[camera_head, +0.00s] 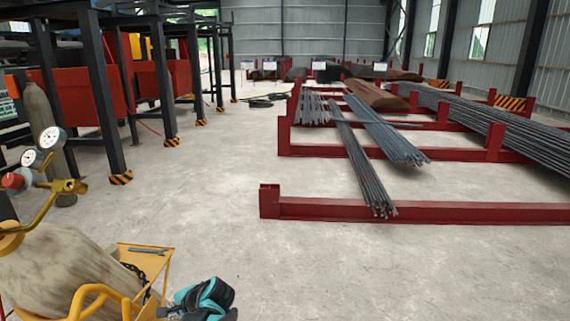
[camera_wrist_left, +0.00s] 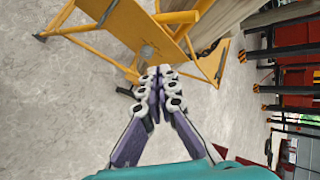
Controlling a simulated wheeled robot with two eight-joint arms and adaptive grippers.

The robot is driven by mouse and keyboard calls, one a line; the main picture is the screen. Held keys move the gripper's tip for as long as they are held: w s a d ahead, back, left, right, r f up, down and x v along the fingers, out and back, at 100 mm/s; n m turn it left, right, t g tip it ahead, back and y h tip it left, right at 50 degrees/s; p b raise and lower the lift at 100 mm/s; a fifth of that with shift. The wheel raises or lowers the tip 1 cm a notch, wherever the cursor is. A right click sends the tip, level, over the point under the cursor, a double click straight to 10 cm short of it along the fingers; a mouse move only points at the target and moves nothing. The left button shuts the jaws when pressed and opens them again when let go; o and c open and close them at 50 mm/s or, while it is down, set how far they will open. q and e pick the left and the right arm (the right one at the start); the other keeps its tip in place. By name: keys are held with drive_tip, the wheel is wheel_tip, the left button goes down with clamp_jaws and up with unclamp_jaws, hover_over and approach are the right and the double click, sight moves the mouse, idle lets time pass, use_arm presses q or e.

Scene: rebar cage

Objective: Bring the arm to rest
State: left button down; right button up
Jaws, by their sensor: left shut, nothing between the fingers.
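My left gripper (camera_wrist_left: 160,74) shows in the left wrist view, with its two jointed grey and purple fingers together and nothing between them. It points toward a yellow metal cart (camera_wrist_left: 122,22), over the concrete floor. I cannot tell whether the fingertips touch the cart. In the head view, a teal and black part of my left arm (camera_head: 207,296) shows at the bottom, just right of the yellow cart (camera_head: 157,262). The fingers are not clear there. My right gripper is in neither view.
A large gas cylinder (camera_head: 62,268) with gauges (camera_head: 52,139) stands on the cart at the left. Red racks (camera_head: 420,211) with bundles of steel bars (camera_head: 362,165) lie at the right. Dark steel posts (camera_head: 98,95) stand at the left. The middle floor (camera_head: 215,200) is clear.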

use_arm(q)
drive_tip(key=s+d+r+n+t+h, duration=0.1)
drive_tip(key=s+d+n+h, duration=0.3)
drive_tip(key=s+d, duration=0.3)
drive_tip(key=s+d+r+n+t+h, duration=0.2)
drive_tip(key=s+d+n+h, duration=0.2)
drive_tip(key=s, duration=1)
drive_tip(key=d, duration=0.3)
drive_tip(key=shift+s+d+r+h, duration=0.2)
drive_tip(key=shift+s+h, duration=0.2)
